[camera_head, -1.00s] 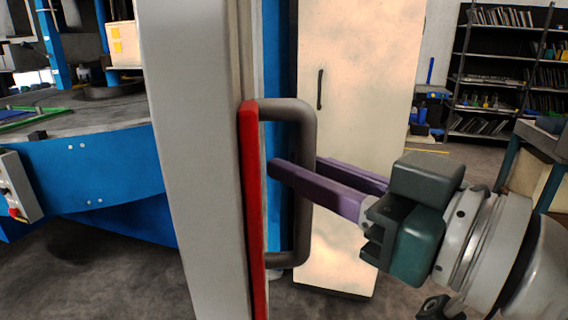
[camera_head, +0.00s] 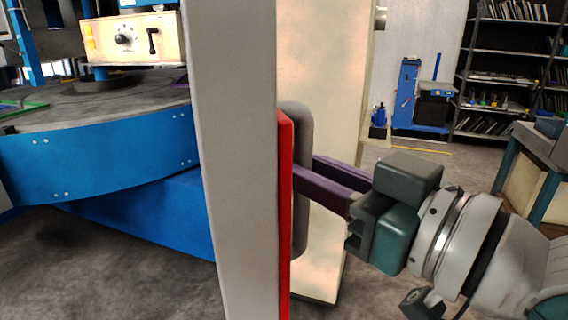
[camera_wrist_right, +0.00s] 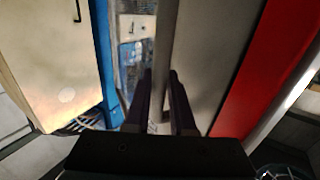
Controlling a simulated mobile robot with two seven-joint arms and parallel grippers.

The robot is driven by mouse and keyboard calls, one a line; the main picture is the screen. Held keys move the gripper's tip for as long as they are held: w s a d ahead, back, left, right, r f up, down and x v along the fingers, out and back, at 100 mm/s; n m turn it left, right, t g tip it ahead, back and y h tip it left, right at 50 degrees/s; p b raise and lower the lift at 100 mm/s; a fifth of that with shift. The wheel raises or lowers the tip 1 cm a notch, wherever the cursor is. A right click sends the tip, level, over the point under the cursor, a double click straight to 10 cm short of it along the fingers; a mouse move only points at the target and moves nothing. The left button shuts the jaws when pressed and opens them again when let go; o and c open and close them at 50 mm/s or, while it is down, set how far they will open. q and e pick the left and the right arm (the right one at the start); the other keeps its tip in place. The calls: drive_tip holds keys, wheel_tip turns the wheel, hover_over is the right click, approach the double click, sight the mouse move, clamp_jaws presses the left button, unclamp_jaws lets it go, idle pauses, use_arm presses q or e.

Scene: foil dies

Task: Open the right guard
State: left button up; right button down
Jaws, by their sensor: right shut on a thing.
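The right guard shows in the head view as a tall light grey panel (camera_head: 235,150) with a red strip (camera_head: 285,215) along its right edge. Its dark grey bar handle (camera_head: 301,120) stands just right of the strip, seen nearly edge-on. My right gripper (camera_head: 305,172) reaches in from the right, its purple fingers around the handle and shut on it. The fingertips are partly hidden behind the red strip and handle. In the wrist view the grey handle bar (camera_wrist_right: 167,55) runs between the two dark fingers (camera_wrist_right: 158,105). My left gripper is not in view.
A round blue-sided table (camera_head: 100,155) stands at the left behind the guard, with a cream control box (camera_head: 130,40) above it. A cream cabinet (camera_head: 325,50) stands close behind the handle. Shelves (camera_head: 500,75) and a workbench (camera_head: 540,145) are at the right. Grey floor (camera_head: 100,265) is clear at lower left.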

drive_tip(key=shift+d+f, duration=0.1)
drive_tip(key=shift+d, duration=0.05)
drive_tip(key=c, duration=1)
unclamp_jaws()
drive_tip(key=shift+c, duration=0.2)
drive_tip(key=v, duration=0.9)
drive_tip(key=shift+s+d+b, duration=0.25)
drive_tip(key=shift+s+b, duration=0.05)
drive_tip(key=shift+b, duration=0.15)
